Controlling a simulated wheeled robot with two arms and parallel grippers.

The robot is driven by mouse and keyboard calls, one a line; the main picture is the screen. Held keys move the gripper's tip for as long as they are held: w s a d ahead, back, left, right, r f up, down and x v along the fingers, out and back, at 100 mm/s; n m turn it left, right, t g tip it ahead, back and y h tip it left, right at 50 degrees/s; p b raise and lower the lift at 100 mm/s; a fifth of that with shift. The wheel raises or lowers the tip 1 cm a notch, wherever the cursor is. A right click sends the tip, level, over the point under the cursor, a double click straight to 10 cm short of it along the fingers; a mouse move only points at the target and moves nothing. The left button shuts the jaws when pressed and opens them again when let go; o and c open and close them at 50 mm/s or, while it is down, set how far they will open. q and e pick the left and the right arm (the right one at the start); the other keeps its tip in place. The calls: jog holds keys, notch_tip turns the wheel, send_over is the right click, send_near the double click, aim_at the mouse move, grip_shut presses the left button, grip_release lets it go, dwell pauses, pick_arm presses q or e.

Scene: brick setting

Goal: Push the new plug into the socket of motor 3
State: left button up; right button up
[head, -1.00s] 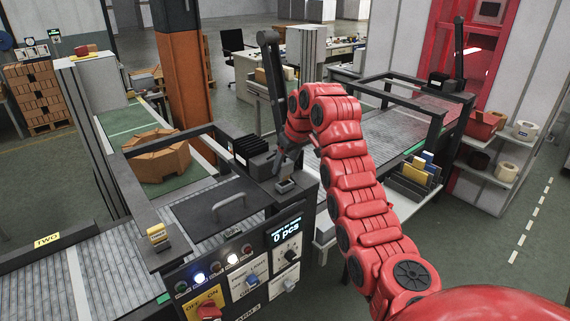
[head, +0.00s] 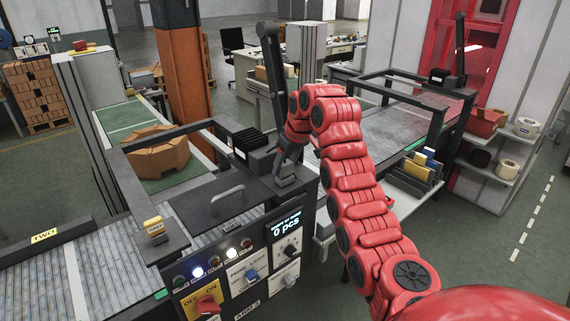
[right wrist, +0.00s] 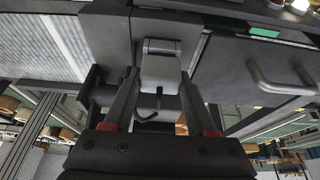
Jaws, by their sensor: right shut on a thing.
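My right gripper (head: 286,177) reaches down to the dark block at the right rear corner of the control cabinet. In the right wrist view its two fingers (right wrist: 158,84) are closed on the sides of a light grey plug (right wrist: 158,70). A short dark hooked piece, perhaps its cable, hangs below the plug. The plug's far end meets a grey fitting (right wrist: 160,45) on a dark post, likely the socket; I cannot tell how deep it sits. In the head view the gripper hides plug and socket. I cannot read a motor number there. My left gripper is not in view.
The cabinet front (head: 245,265) carries lights, switches and a "0 pcs" display. A lid with a handle (head: 227,197) lies beside the gripper. A dark frame (head: 125,190) and a yellow-topped connector (head: 154,226) stand left. A conveyor (head: 95,275) runs front left.

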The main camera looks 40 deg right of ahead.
aim_at(285, 163)
jog(key=shift+f, duration=0.35)
jog(key=o, duration=1.6)
jog(key=shift+r, duration=0.1)
jog(key=shift+r+p, duration=1)
jog(key=shift+r, duration=1.05)
jog(key=shift+r+p, duration=0.4)
jog(key=shift+r, duration=0.55)
